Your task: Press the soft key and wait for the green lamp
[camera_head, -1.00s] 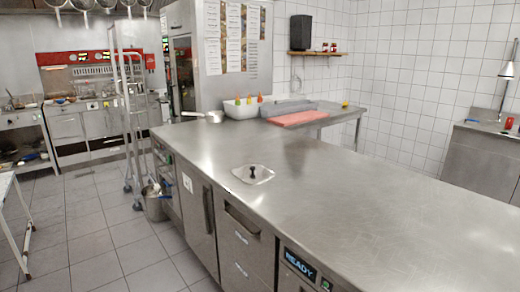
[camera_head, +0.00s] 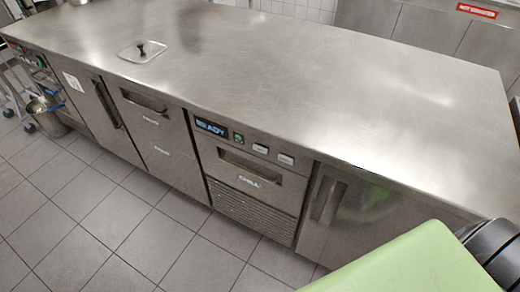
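The control panel is on the front of the steel counter, just under its top edge. Its dark display (camera_head: 211,126) reads READY in pale blue letters. To the right of the display is a small green lamp (camera_head: 239,138); whether it is lit is hard to tell at this size. Further right are two pale keys, a left key (camera_head: 261,149) and a right key (camera_head: 286,159). Their labels are too small to read, so I cannot tell which is the soft key.
The steel countertop (camera_head: 330,85) is mostly bare, with a lidded inset (camera_head: 142,51) at the left. Below the panel is a drawer marked CHILL (camera_head: 250,181). A door handle (camera_head: 327,201) stands to its right. The tiled floor (camera_head: 150,235) in front is clear.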

